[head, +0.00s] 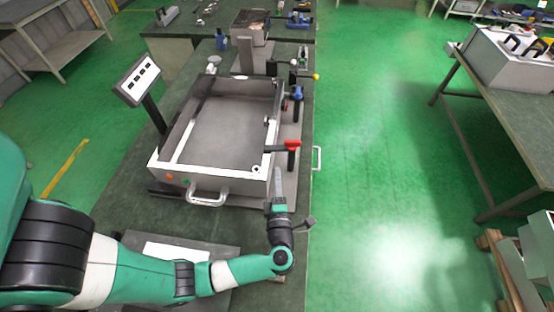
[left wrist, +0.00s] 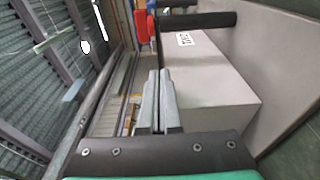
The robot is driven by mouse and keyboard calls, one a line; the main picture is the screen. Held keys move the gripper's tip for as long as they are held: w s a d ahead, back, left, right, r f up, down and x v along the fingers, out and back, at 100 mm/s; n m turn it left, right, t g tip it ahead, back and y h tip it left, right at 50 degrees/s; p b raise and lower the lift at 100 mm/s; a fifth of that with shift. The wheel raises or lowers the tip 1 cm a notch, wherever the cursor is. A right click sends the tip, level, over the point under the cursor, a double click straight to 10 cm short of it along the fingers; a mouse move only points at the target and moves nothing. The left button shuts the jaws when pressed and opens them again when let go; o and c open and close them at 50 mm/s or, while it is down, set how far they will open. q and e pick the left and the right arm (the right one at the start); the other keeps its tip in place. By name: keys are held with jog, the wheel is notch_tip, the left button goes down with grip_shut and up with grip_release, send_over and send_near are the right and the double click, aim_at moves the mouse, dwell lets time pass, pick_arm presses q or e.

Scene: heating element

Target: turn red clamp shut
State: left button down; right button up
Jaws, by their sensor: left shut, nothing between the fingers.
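The red clamp (head: 291,143) has a red handle on a black bar and sits on the right side of the grey open-topped box (head: 170,150), near its front right corner. In the left wrist view the red clamp (left wrist: 143,24) shows at the top, partly cut off, beside a black bar. My left gripper (head: 278,172) is shut and empty, pointing up the picture, just below the red clamp and apart from it. Its closed fingers also show in the left wrist view (left wrist: 157,75). My right gripper is not in view.
A blue-handled clamp (head: 297,93) and a yellow-tipped lever (head: 315,77) stand farther along the box's right side. A display panel (head: 137,80) stands at the left. Green floor lies open to the right, before another table (head: 500,130).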

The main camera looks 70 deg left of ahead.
aim_at(275, 150)
pick_arm(q)
jog(key=x, duration=0.6)
jog(key=shift+a+b, duration=0.25)
jog(key=shift+b, duration=0.15)
jog(key=shift+w, duration=0.1)
jog(key=shift+a+r+p, duration=0.2)
jog(key=shift+a+p, duration=0.45)
jog(key=shift+p, duration=0.1)
jog(key=shift+f, duration=0.4)
